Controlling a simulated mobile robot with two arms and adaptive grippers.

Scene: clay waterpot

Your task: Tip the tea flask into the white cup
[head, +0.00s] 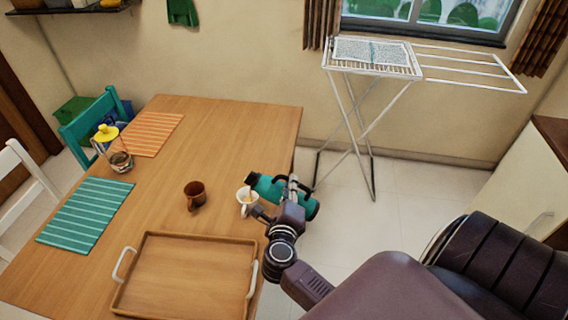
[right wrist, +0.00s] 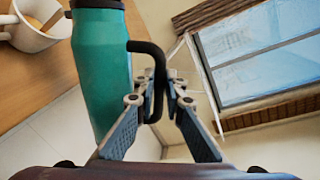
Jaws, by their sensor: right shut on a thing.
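The teal tea flask (head: 270,190) is tipped on its side at the table's right edge, its mouth towards the white cup (head: 246,199). My right gripper (head: 291,192) is shut on the flask's dark handle. In the right wrist view the fingers (right wrist: 158,100) close around the black handle, beside the teal flask body (right wrist: 100,70). The white cup (right wrist: 36,38) shows there at upper left, with something brown at its opening. My left gripper is not in view.
A brown clay cup (head: 195,194) stands left of the white cup. A wooden tray (head: 190,240) with white handles lies in front. A glass pot with a yellow lid (head: 106,134) and two striped mats are further left. A drying rack (head: 372,70) stands behind.

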